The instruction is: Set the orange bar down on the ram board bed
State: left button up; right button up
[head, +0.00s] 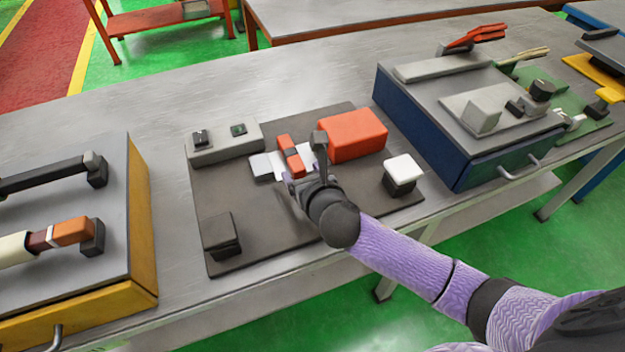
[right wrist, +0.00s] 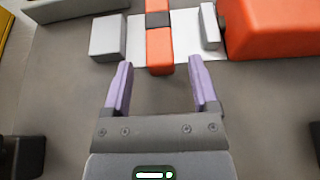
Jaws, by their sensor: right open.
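The orange bar (head: 291,157) has a dark band across its middle. It lies on a white plate, which looks like the ram board bed (head: 307,157), between a light grey block and the orange-red housing. In the right wrist view the bar (right wrist: 159,48) points away from me across the white bed (right wrist: 186,47), and its near end sticks out past the bed's edge. My right gripper (right wrist: 159,70) is open and empty, its two purple fingers apart on either side of the bar's near end. In the head view my right gripper (head: 301,180) partly hides the bed. My left gripper is not in view.
The orange-red housing (head: 356,134) stands right of the bed on a dark board (head: 290,235). A grey switch box (head: 224,143), a black block (head: 221,236) and a white-topped block (head: 403,173) are around it. The board's front middle is clear.

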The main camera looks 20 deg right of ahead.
jog(key=p+v, duration=0.3)
jog(key=v, duration=0.7)
jog(key=shift+s+r, duration=0.15)
